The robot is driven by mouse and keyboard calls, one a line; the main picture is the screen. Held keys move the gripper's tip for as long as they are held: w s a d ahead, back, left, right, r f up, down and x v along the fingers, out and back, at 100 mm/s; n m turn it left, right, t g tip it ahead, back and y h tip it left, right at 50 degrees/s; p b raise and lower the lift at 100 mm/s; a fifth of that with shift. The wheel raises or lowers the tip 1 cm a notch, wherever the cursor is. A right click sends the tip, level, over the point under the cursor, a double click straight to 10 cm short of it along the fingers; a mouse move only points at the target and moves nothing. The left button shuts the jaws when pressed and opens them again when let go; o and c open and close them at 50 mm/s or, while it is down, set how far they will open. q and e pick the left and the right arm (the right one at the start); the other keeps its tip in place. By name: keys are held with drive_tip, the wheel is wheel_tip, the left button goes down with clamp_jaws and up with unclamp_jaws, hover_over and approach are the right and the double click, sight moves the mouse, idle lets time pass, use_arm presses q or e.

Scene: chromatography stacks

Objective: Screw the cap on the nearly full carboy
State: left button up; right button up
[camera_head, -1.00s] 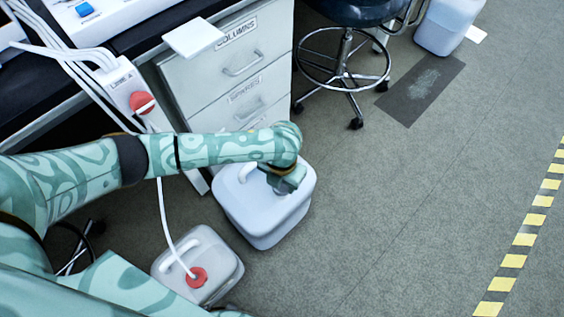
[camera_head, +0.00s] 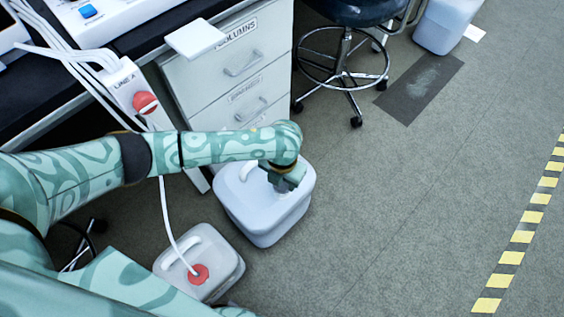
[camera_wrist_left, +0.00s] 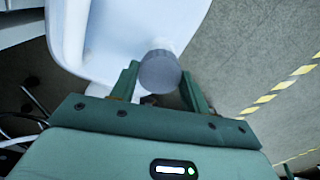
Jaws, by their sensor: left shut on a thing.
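The nearly full carboy (camera_head: 262,212) is a large white jug standing on the floor beside the drawer cabinet in the head view. It fills the top of the left wrist view (camera_wrist_left: 120,40), with its handle at the left. My left gripper (camera_head: 285,177) is over its top at the right side. In the left wrist view a grey round cap (camera_wrist_left: 159,72) sits between the fingers of my left gripper (camera_wrist_left: 160,80), which is shut on it. The cap is at the carboy's neck area; the neck is hidden, so I cannot tell whether it is seated. My right gripper is not in view.
A smaller carboy (camera_head: 214,250) with a red cap (camera_head: 198,274) and a white tube stands in front, left of the large one. The drawer cabinet (camera_head: 225,75) and a wheeled stool (camera_head: 345,65) stand behind. Another carboy (camera_head: 447,25) is at the back. The floor to the right is clear.

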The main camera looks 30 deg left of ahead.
use_arm(q)
drive_tip(key=shift+f, duration=0.2)
drive_tip(key=shift+f+b, duration=0.5)
drive_tip(key=shift+f, duration=0.25)
drive_tip(key=shift+f, duration=0.3)
idle(0.3)
